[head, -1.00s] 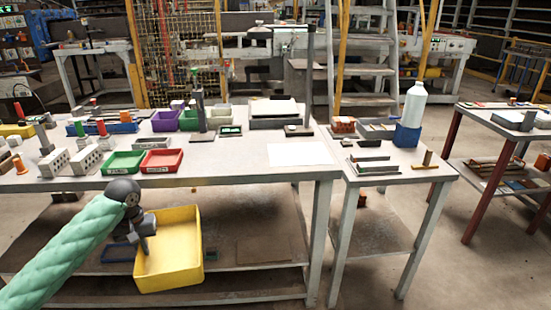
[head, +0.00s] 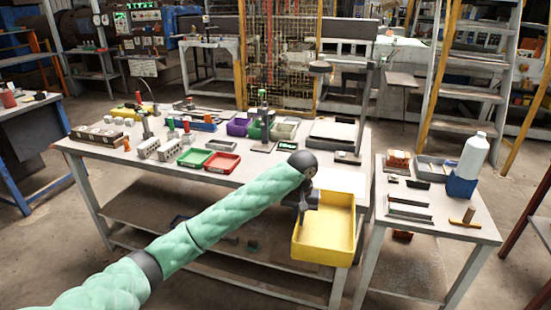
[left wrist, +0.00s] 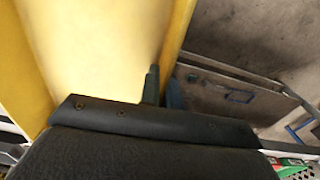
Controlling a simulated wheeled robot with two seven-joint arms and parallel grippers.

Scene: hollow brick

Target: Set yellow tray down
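The yellow tray (head: 318,248) hangs in the air in front of the right part of the main table in the head view, with its open inside showing. My left gripper (head: 312,208) is at the tray's left wall and appears shut on it. In the left wrist view the yellow tray (left wrist: 95,50) fills the upper left, and a dark finger (left wrist: 151,85) lies against its wall. My right gripper is not in view.
The main table (head: 130,165) holds a green tray (head: 194,157), a red tray (head: 222,163), grey blocks and a flat white sheet (head: 343,179) near its right end. A smaller table (head: 470,228) at right carries a white bottle (head: 473,152) in a blue holder.

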